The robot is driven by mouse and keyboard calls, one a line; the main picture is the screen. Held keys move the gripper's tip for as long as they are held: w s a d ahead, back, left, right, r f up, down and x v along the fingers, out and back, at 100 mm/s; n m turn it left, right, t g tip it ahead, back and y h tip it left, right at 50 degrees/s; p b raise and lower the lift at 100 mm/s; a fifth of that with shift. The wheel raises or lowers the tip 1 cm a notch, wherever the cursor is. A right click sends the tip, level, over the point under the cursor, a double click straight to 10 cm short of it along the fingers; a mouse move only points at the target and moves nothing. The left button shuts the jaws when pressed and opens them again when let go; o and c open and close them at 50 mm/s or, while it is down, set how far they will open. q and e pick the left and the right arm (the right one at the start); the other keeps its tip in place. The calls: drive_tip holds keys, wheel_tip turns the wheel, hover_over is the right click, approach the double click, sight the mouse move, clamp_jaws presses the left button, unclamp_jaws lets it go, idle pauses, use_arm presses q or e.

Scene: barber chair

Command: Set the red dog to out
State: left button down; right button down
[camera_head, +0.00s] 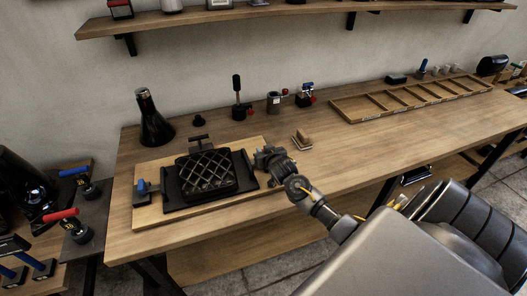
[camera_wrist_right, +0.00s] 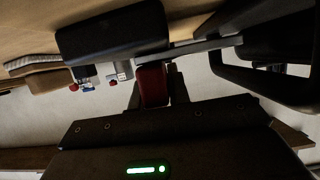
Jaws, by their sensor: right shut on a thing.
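A black fixture (camera_head: 177,203) with a grid-patterned block (camera_head: 207,170) sits on a wooden board (camera_head: 155,223). My right gripper (camera_head: 261,160) is at the fixture's right side. In the right wrist view the gripper (camera_wrist_right: 155,88) is shut on a red piece, which I take for the red dog (camera_wrist_right: 152,84). A dark block (camera_wrist_right: 115,35) and a thin metal bar (camera_wrist_right: 205,45) are just beyond it. The red dog is hidden behind the gripper in the head view, so its in or out position cannot be told. My left gripper is not in view.
A blue-topped dog (camera_head: 142,188) is at the board's left and a black one (camera_head: 199,141) at its back. A black bottle (camera_head: 154,118) and small tools stand behind.

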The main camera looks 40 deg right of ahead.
drive_tip(key=shift+d, duration=0.1)
drive_tip(key=d, duration=0.1)
drive_tip(key=s+d, duration=0.1)
drive_tip(key=d, duration=0.1)
drive_tip(key=d+p, duration=0.1)
drive_tip(key=shift+s+d, duration=0.3)
drive_tip(key=shift+r, duration=0.1)
drive_tip(key=c, duration=1.7)
unclamp_jaws()
drive_tip(key=o, duration=0.4)
drive_tip(key=shift+s+d, duration=0.1)
drive_tip(key=shift+a, duration=0.2)
